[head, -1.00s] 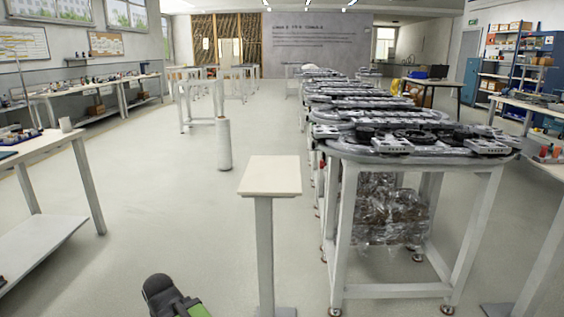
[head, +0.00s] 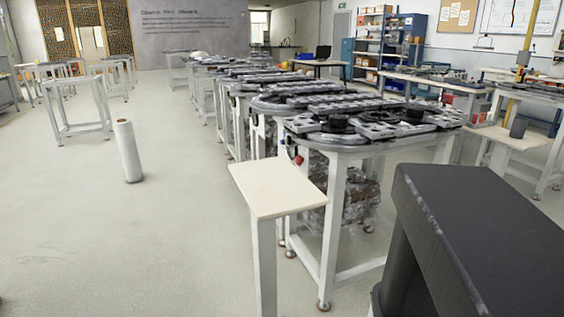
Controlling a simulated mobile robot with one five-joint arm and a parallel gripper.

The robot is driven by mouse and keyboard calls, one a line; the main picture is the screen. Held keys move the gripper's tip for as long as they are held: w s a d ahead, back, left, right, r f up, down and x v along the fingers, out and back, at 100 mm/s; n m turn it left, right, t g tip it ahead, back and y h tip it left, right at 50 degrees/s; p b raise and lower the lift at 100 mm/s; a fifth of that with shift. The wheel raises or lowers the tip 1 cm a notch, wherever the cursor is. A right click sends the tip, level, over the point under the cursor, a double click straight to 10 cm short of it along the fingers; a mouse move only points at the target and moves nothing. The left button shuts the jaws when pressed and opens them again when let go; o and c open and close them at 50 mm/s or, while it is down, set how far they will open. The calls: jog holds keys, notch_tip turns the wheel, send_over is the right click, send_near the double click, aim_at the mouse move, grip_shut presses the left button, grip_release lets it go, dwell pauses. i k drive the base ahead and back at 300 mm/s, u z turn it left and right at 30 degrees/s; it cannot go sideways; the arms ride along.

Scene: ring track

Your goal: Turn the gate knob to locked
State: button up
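The ring track (head: 345,122) runs along a row of white-legged tables, from the middle right back toward the far wall. Grey track pieces and dark round discs lie on it. A small red part (head: 299,160) with a dark piece beside it sits at the near left edge of the closest table. I cannot tell whether it is the gate knob, or which way it is turned. No gate knob can be made out for sure. My gripper's fingers are not in view.
A pale-topped pedestal (head: 274,188) stands in front of the track's near left corner. A white cylinder (head: 128,151) stands on the floor at left. A dark shape close to the camera hides the lower right.

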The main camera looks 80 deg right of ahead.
aim_at(298, 160)
jog(key=z, duration=0.65)
jog(key=i, duration=1.45)
jog(key=z, duration=0.9)
